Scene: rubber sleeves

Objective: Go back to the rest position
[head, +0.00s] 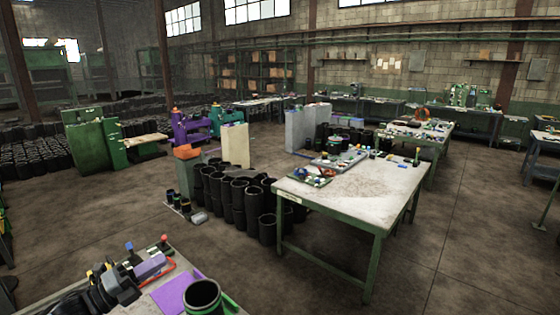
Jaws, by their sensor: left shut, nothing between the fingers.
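My left gripper (118,287) is dark and shows at the lower left, over the near workbench. It is shut, with nothing seen between its fingers. A black rubber sleeve (203,294) stands upright on the same bench, to the right of the gripper and apart from it. Its lower part is cut off by the bottom edge of the view. My right gripper is not in view.
The near bench holds a purple sheet (172,295), a purple box (150,265) and small coloured-top items. Several black sleeves (232,200) stand on the floor beside a green-legged table (350,200). The floor (440,250) at right is clear.

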